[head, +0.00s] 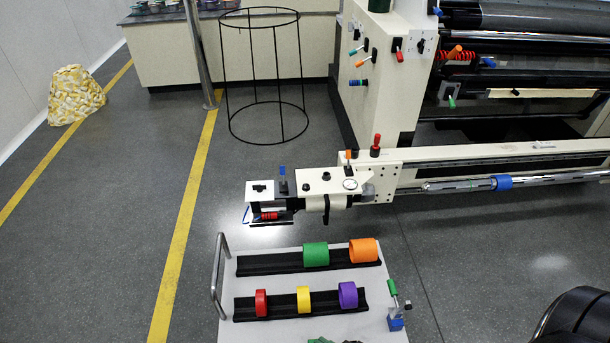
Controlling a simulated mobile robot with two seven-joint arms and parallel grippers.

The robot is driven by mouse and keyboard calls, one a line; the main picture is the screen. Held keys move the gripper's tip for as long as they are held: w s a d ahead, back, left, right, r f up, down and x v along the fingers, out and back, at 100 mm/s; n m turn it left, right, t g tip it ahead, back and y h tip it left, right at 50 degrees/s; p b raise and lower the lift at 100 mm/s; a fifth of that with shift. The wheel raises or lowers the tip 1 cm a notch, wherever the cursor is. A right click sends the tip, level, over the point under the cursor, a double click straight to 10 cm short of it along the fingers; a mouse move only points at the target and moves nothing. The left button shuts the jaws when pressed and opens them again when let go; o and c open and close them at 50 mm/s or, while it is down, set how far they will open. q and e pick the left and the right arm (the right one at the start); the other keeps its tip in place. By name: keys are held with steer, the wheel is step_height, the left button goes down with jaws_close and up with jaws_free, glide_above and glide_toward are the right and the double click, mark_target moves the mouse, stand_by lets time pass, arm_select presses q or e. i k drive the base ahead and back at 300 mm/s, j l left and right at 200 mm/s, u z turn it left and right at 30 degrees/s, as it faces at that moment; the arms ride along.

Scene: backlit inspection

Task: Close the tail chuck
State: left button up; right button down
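A cream machine unit (335,183) stands at the left end of a long cream beam, right of the picture's middle. It looks like the tail end, but I cannot tell which part is the tail chuck or whether it is open. On it are a blue-tipped lever (282,178), an orange-tipped lever (348,157), a red-topped knob (376,146) and a round gauge (350,184). A red ribbed part (268,216) sits low at its left end. A shiny bar (455,186) with a blue collar (502,183) runs along the beam. Neither gripper is in view.
A white cart (270,330) in front holds coloured rings in two black troughs (275,264). It has a grey handle (218,275) and a green-handled clamp (394,300). A black wire frame (263,75) and a post (197,50) stand behind. Grey floor lies open at left.

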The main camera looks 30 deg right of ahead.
mark_target(330, 189)
steer(key=i+j+u, duration=0.2)
steer(key=j, duration=0.25)
steer(key=i+j+u, duration=0.2)
steer(key=j, duration=0.25)
steer(key=i+j+u, duration=0.15)
steer(key=j, duration=0.25)
steer(key=i+j+u, duration=0.2)
steer(key=i+j, duration=0.15)
steer(key=i+j+z, duration=0.2)
steer(key=i, duration=0.3)
steer(key=i+j+z, duration=0.2)
steer(key=i+j, duration=0.15)
steer(key=i, duration=0.15)
steer(key=i+l+z, duration=0.15)
steer(key=i+z, duration=0.35)
steer(key=i+j+z, duration=0.1)
steer(key=i+z, duration=0.75)
steer(key=i, duration=0.25)
steer(key=i+j+z, duration=0.2)
steer(key=i+z, duration=0.15)
steer(key=i, duration=0.3)
